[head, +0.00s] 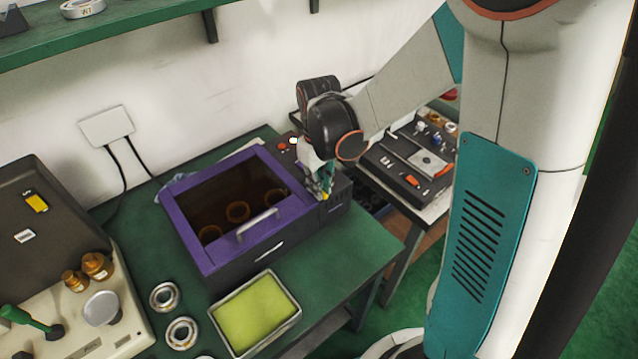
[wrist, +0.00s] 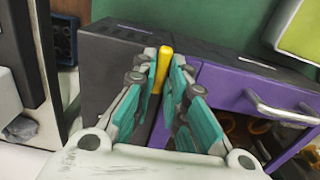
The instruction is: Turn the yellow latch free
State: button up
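The yellow latch (wrist: 165,66) is a slim upright bar on the dark front panel beside the purple lid (wrist: 228,88) in the wrist view. In the head view only a small yellow bit (head: 326,208) shows below the fingers. My gripper (wrist: 164,62) has its teal-padded fingertips close on both sides of the latch, with little or no gap visible, and appears shut on it. In the head view my gripper (head: 324,190) is at the right front corner of the box. The purple-framed lid (head: 190,222) is down, with a glass window and a grey handle (head: 258,224).
Several bronze rings (head: 238,211) show through the window. A tray with a yellow-green pad (head: 254,308) and steel rings (head: 182,332) stand in front on the green bench. A tool tray (head: 412,165) is to the right. A green shelf (head: 120,28) hangs above.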

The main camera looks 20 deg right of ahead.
jog(key=shift+o, duration=1.3)
notch_tip(320, 180, up, 12)
jog(key=shift+c, duration=0.2)
